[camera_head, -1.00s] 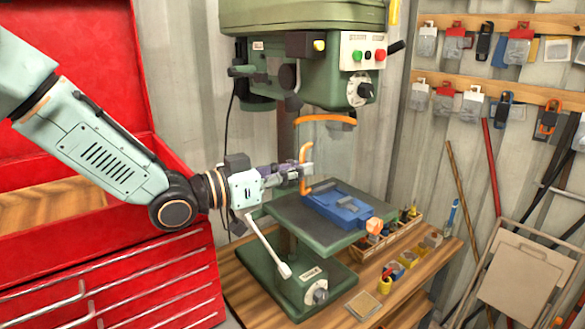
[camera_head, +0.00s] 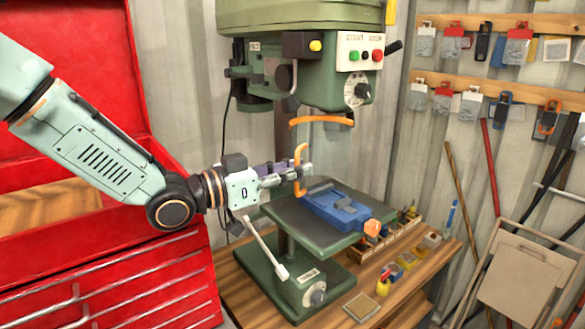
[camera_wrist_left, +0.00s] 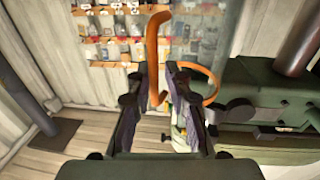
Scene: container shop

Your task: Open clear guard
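The clear guard hangs under the drill press head. Its transparent panel is hard to make out, but its orange upper rim (camera_head: 322,119) and upright orange handle (camera_head: 300,170) show. My left gripper (camera_head: 300,174) is at the handle, above the left side of the drill table. In the left wrist view, its two dark fingers (camera_wrist_left: 157,100) are apart, with the lower end of the orange handle (camera_wrist_left: 154,60) between them. I cannot tell whether either finger touches it. The orange rim (camera_wrist_left: 207,84) shows behind the right finger. My right gripper is not in view.
The green drill press (camera_head: 300,60) stands on a wooden bench (camera_head: 240,285). A blue vise (camera_head: 335,207) sits on its table, close to my gripper. A feed lever (camera_head: 265,245) sticks out below my wrist. A red tool cabinet (camera_head: 130,280) stands at left.

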